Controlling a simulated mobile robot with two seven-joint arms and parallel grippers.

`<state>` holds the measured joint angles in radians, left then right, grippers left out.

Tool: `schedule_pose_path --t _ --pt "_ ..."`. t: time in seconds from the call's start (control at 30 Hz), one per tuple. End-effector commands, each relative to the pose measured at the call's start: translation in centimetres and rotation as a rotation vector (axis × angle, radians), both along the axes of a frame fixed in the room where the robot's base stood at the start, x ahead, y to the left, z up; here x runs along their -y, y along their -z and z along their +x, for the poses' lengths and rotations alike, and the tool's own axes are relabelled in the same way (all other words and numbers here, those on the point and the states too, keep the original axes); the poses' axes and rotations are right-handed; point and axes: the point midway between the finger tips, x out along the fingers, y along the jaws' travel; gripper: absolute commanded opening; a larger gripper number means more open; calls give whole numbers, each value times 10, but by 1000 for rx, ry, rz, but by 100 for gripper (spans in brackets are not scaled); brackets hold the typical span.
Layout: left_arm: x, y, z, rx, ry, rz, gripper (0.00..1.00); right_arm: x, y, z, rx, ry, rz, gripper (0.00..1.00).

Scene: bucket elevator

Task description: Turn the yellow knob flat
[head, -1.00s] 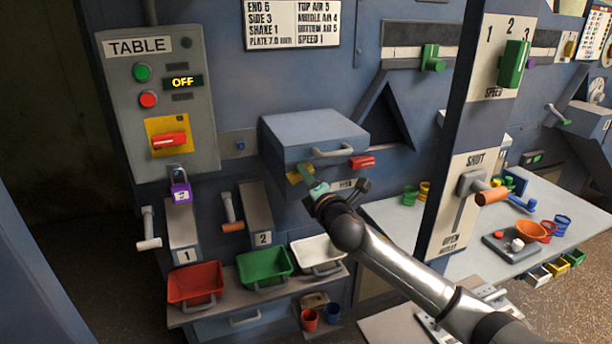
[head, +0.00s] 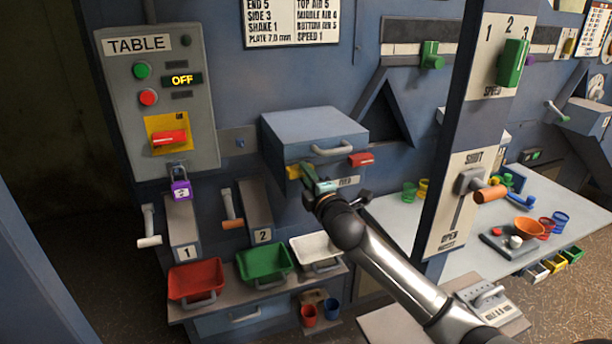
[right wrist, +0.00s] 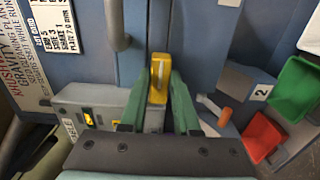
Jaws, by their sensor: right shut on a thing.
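The yellow knob (head: 293,172) is on the lower left of the front of the blue-grey box (head: 315,132). In the head view it looks roughly level, and part of it is hidden by my fingers. My right gripper (head: 309,180) reaches it from the lower right. In the right wrist view the yellow knob (right wrist: 158,72) stands between the two green fingers of my right gripper (right wrist: 159,88), which are shut on it. My left gripper is not in view.
A red knob (head: 361,160) sits on the same box front, right of my gripper, below a grey handle (head: 333,149). Red (head: 195,279), green (head: 264,262) and white bins (head: 316,247) stand on the shelf below. A pillar with an orange-handled lever (head: 490,194) rises at the right.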

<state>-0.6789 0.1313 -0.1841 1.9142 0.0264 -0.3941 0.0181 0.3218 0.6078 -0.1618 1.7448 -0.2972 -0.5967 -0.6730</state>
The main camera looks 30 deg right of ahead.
Motion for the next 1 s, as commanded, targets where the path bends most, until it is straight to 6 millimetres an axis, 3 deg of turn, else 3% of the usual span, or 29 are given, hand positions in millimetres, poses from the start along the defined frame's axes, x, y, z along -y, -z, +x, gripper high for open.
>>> schedule_pose_path --t 0.2,0.23,0.5,0.8,1.0 --pt "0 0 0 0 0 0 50 1 -1 0 2 2 5 0" --pt "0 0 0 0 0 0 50 1 -1 0 2 2 5 31" --pt "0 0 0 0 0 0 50 0 0 0 1 1 2 60" --pt "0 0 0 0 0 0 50 0 0 -2 0 0 1 60" --pt "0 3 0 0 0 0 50 -5 2 -22 -1 -1 -1 60"
